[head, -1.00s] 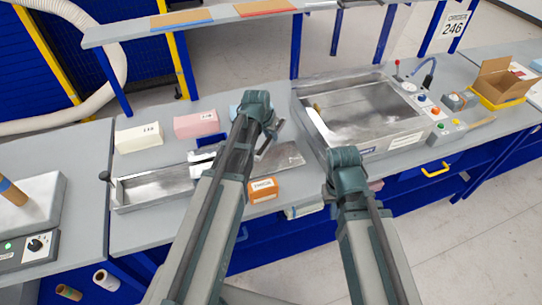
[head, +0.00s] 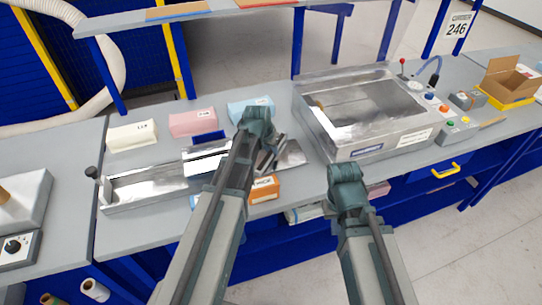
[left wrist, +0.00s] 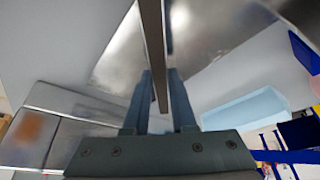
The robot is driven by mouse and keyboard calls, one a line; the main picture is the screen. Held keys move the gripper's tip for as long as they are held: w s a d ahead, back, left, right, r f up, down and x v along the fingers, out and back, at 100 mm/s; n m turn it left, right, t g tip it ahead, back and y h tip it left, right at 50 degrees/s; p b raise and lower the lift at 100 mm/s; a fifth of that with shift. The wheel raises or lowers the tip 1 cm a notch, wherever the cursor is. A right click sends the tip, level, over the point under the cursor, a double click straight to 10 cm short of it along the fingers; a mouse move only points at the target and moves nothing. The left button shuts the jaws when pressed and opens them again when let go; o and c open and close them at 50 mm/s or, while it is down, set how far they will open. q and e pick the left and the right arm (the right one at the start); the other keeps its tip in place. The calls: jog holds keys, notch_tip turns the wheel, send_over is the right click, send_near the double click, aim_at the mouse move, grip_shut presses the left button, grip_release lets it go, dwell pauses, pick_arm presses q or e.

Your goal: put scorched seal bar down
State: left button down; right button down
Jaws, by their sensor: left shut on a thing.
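My left gripper (left wrist: 160,105) is shut on a thin, long grey bar (left wrist: 152,35), the seal bar, in the left wrist view. The bar stretches away from the fingers above a shiny metal plate (left wrist: 215,28). In the head view the left gripper (head: 268,147) is partly hidden by its own wrist, over the left part of the metal plate (head: 292,154). I cannot tell whether the bar touches the plate. My right arm ends in front of the sealing machine (head: 370,152); its fingers are hidden behind its wrist.
An orange box (head: 265,189) is close to the left arm. White (head: 131,136), pink (head: 192,122) and light blue (head: 250,106) blocks line the bench's back. A long metal tray (head: 150,188) lies left. An open carton (head: 507,78) stands far right.

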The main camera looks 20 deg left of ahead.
pick_arm(q)
jog(key=shift+f, duration=0.4)
pick_arm(e)
jog(key=shift+f, duration=0.4)
pick_arm(q)
jog(key=shift+f, duration=0.15)
jog(key=c, duration=0.7)
grip_release()
jog(key=shift+c, duration=0.2)
pick_arm(e)
jog(key=shift+f, duration=0.15)
pick_arm(q)
jog(key=shift+r, duration=0.3)
jog(key=d+p+v, duration=0.1)
jog(key=p+v, duration=1)
jog(key=v, duration=0.1)
jog(key=s+d+f+g+y, duration=0.1)
jog(key=s+d+g, duration=0.1)
jog(key=s+d, duration=0.4)
jog(key=s+d+m+g+y, duration=0.1)
jog(key=s+d+g, duration=0.2)
jog(key=s+d, duration=0.4)
jog(key=s, duration=0.6)
jog(key=shift+f+m, duration=0.3)
jog(key=shift+f, duration=0.05)
pick_arm(e)
notch_tip(320, 180, up, 11)
jog(key=shift+r, duration=0.2)
